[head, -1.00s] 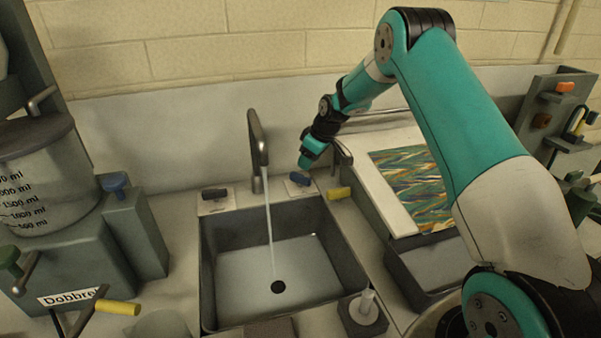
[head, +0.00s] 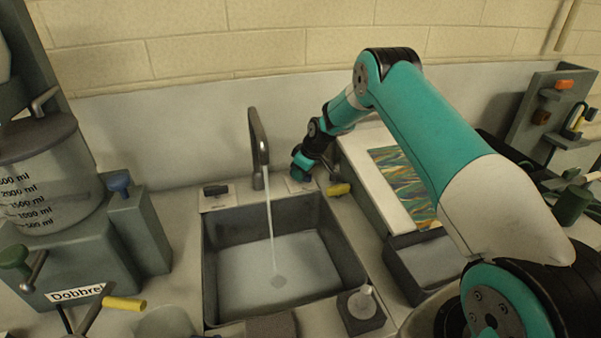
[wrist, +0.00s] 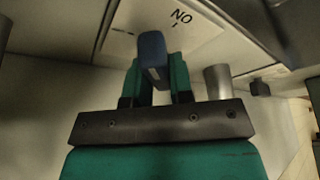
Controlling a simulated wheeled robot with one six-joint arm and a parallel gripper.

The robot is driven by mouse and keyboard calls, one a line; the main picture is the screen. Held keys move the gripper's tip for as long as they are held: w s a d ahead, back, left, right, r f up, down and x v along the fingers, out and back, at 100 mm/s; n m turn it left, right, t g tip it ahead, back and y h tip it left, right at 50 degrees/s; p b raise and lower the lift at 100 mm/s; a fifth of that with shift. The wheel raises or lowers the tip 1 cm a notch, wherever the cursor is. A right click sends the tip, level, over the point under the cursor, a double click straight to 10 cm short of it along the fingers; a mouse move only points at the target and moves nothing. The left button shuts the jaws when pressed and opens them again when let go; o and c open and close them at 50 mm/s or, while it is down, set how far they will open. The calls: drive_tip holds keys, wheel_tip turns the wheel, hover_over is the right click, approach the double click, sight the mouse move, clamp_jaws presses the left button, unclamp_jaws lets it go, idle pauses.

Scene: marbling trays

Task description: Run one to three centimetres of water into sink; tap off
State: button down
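The sink (head: 212,250) is grey, with a thin stream of water (head: 271,225) falling from the dark tap spout (head: 259,150). Shallow water (head: 300,262) covers the sink floor, and the drain shows only faintly through it. Its depth is hard to judge. My gripper (head: 300,172) is low at the counter, right of the spout, and hides the blue tap handle in the head view. In the wrist view the blue handle (wrist: 153,55) lies between the two teal fingers of my gripper (wrist: 158,82). Whether they press on it is unclear.
A tray with a marbled sheet (head: 400,175) lies right of the sink. A measuring tank (head: 45,180) stands at the left.

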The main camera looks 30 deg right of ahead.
drive_tip(key=shift+f+m+b, duration=0.15)
drive_tip(key=shift+m+b, duration=0.35)
drive_tip(key=shift+b, duration=0.05)
drive_tip(key=shift+m, duration=0.3)
drive_tip(key=c, duration=1)
unclamp_jaws()
drive_tip(key=shift+h, duration=0.3)
drive_tip(key=shift+r, duration=0.25)
drive_tip(key=b+v, duration=0.3)
drive_tip(key=v, duration=1.4)
drive_tip(key=shift+s+b, duration=0.3)
drive_tip(key=shift+b, duration=0.05)
